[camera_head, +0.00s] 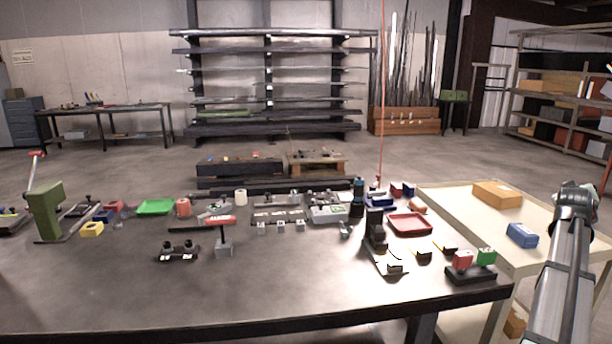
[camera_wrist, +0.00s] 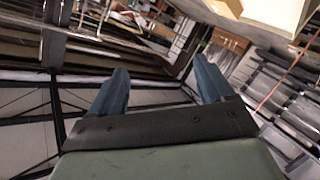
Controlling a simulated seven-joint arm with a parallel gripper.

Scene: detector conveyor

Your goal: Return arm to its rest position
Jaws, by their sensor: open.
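In the wrist view, my gripper (camera_wrist: 162,72) shows two blue fingers set wide apart with nothing between them. The wrist view is tilted and looks across the room at shelving, away from the bench top. In the head view, my arm (camera_head: 565,260) rises along the right edge, beside the cream side table (camera_head: 455,205). I cannot make out my gripper's fingers in the head view. The arm is clear of the things on the dark workbench (camera_head: 290,290).
The bench holds a green tray (camera_head: 155,207), a red tray (camera_head: 409,224), a green upright stand (camera_head: 46,212) and a block with red and green buttons (camera_head: 472,274). A cardboard box (camera_head: 497,194) and a blue box (camera_head: 522,235) sit on the side table. The bench's front is bare.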

